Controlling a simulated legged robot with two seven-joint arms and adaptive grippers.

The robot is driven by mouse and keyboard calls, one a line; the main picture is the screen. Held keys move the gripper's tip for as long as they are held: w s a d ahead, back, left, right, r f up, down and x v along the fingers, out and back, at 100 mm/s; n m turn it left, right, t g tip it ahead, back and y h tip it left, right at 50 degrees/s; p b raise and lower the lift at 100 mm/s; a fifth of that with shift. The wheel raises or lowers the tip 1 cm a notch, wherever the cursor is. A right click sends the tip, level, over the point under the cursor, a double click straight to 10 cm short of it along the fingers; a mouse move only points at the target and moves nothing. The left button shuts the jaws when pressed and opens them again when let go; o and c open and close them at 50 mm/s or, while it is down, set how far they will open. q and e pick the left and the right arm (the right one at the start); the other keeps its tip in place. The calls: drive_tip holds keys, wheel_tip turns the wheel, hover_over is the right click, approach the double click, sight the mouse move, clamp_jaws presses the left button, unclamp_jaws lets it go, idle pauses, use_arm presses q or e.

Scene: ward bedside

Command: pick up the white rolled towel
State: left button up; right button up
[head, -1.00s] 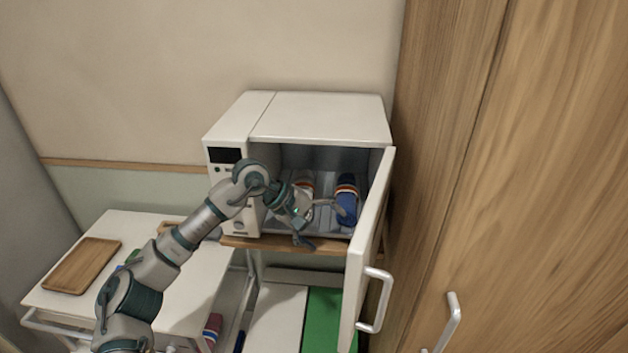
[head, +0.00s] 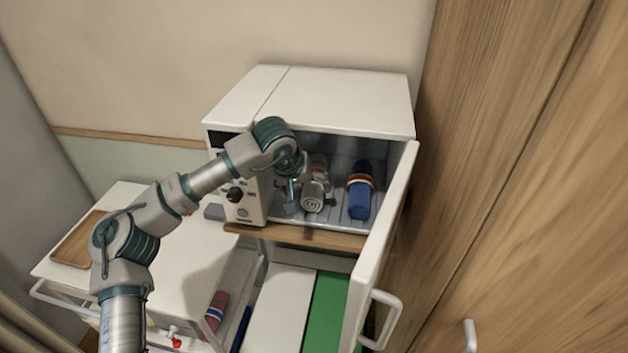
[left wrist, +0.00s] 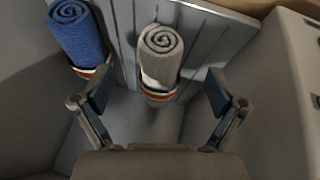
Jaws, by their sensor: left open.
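The white rolled towel (head: 313,201) lies inside the open warming cabinet (head: 335,88), its spiral end facing the door opening and a striped band farther back. My left gripper (head: 308,193) is at the cabinet opening by this towel, partly hiding it. In the left wrist view the white rolled towel (left wrist: 160,52) shows between the two spread fingers of my left gripper (left wrist: 159,90); it is not gripped. Whether a finger touches it I cannot tell. My right gripper is not in view.
A blue rolled towel (head: 360,198) lies to the right of the white one; it also shows in the left wrist view (left wrist: 75,35). The open cabinet door (head: 385,240) stands on the right. A white cart (head: 190,260) with a wooden tray (head: 78,243) is at the left.

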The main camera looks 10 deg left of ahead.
sight(310, 196)
use_arm(q)
drive_tip(key=shift+d+f, duration=0.15)
drive_tip(key=shift+d, duration=0.1)
drive_tip(key=shift+w+d+f, duration=0.1)
drive_tip(key=shift+d+f, duration=0.05)
drive_tip(key=shift+f, duration=0.15)
drive_tip(key=x, duration=0.3)
drive_tip(key=shift+w+a+f+p, duration=0.25)
drive_tip(key=shift+a+f+p, duration=0.05)
drive_tip(key=shift+f+p, duration=0.1)
drive_tip(key=shift+w+a+f, duration=0.15)
drive_tip(key=shift+a+f, duration=0.05)
drive_tip(key=shift+f, duration=0.1)
drive_tip(key=shift+a, duration=0.2)
drive_tip(key=shift+d, duration=0.55)
drive_tip(key=c, duration=1.3)
drive_tip(key=shift+d, duration=0.1)
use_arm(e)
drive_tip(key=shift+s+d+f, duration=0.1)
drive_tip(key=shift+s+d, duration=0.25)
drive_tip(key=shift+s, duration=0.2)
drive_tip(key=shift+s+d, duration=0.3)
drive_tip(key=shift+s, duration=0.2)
